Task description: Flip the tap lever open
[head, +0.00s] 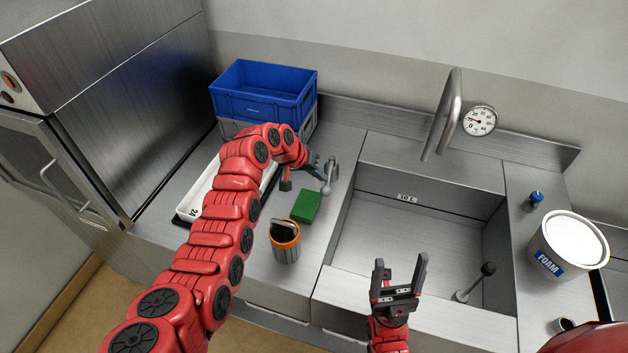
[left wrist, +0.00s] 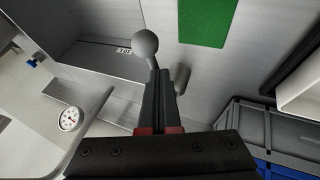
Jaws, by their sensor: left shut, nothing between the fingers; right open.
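The tap lever (head: 331,174) is a short grey metal stem with a ball knob, standing on the counter just left of the sink. My left gripper (head: 315,164) is shut and empty, close to the left of the lever. In the left wrist view, the ball knob (left wrist: 145,43) shows just beyond the closed fingertips (left wrist: 160,72); I cannot tell whether they touch. The fingers hide part of the stem. The curved tap spout (head: 447,115) rises behind the sink. My right gripper (head: 401,268) is open and empty above the sink's front edge.
A green sponge (head: 306,206) and an orange-rimmed container (head: 285,243) sit left of the sink (head: 400,235). A white tray (head: 222,192) and stacked blue crate (head: 262,98) stand behind my left arm. A white foam tub (head: 567,246) is at right.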

